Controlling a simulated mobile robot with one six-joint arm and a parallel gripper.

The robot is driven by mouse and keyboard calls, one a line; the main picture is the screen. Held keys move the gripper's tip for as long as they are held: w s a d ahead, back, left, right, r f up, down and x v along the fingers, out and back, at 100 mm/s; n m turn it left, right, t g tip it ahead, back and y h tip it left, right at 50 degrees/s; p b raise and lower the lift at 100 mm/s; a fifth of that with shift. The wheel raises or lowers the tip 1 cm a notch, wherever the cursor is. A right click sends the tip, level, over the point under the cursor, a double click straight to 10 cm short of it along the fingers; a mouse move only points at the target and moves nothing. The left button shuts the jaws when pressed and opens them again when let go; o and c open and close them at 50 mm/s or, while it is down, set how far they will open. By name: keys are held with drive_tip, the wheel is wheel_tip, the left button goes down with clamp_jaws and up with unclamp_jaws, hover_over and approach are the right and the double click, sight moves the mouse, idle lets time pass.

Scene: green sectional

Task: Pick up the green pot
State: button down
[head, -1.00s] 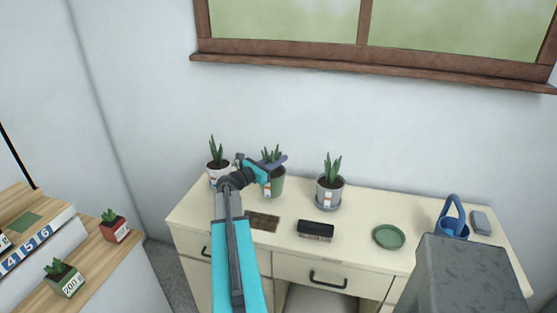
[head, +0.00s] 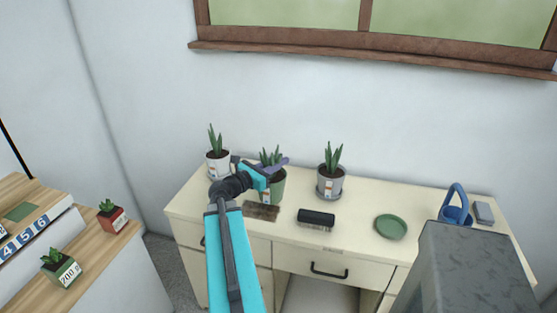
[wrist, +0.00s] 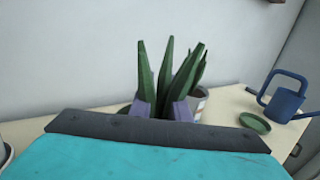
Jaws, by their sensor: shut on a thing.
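The green pot (head: 275,191) holds a spiky plant and has a pale label. It is at the left part of the cream desk, between a white pot (head: 218,168) and a grey pot (head: 331,187). My gripper (head: 276,166) is shut on the green pot near its rim. My turquoise wrist hides its left side. I cannot tell whether its base touches the desk. In the wrist view the plant's leaves (wrist: 183,75) rise by my purple fingers (wrist: 162,110), and the pot body is mostly hidden.
The cream desk (head: 350,245) also carries a brown mat (head: 261,212), a black brush (head: 316,217), a green saucer (head: 391,227) and a blue watering can (head: 455,212). A shelf at left holds a red pot (head: 112,218) and another small green pot (head: 66,272). A window sill runs above.

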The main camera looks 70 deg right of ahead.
drive_tip(key=shift+s+a+r, duration=0.15)
drive_tip(key=shift+s+a, duration=0.15)
drive_tip(key=shift+a, duration=0.5)
drive_tip(key=w+a+f+n+t+h, duration=0.1)
drive_tip(key=w+a+f+n+t, duration=0.3)
drive_tip(key=w+a, duration=1.1)
drive_tip(key=w+a+r+n+t+h, duration=0.1)
drive_tip(key=w+a+n+t, duration=0.35)
drive_tip(key=w+a, duration=1.1)
drive_tip(key=w+a+f+n+t+y, duration=0.1)
drive_tip(key=w+a+t, duration=0.2)
drive_tip(key=a, duration=0.8)
drive_tip(key=w+a+f+n+t+y, duration=0.1)
drive_tip(key=w+a+t, duration=0.3)
drive_tip(key=a, duration=0.8)
drive_tip(key=w+a+f+n+t+y, duration=0.1)
drive_tip(key=w+a+n+t, duration=0.1)
drive_tip(key=w+a, duration=0.5)
drive_tip(key=shift+a+f+t+y, duration=0.15)
drive_tip(key=shift+a+t+y, duration=0.5)
drive_tip(key=shift+a, duration=2)
drive_tip(key=shift+d+n+h, duration=0.1)
drive_tip(key=shift+n+h, duration=0.15)
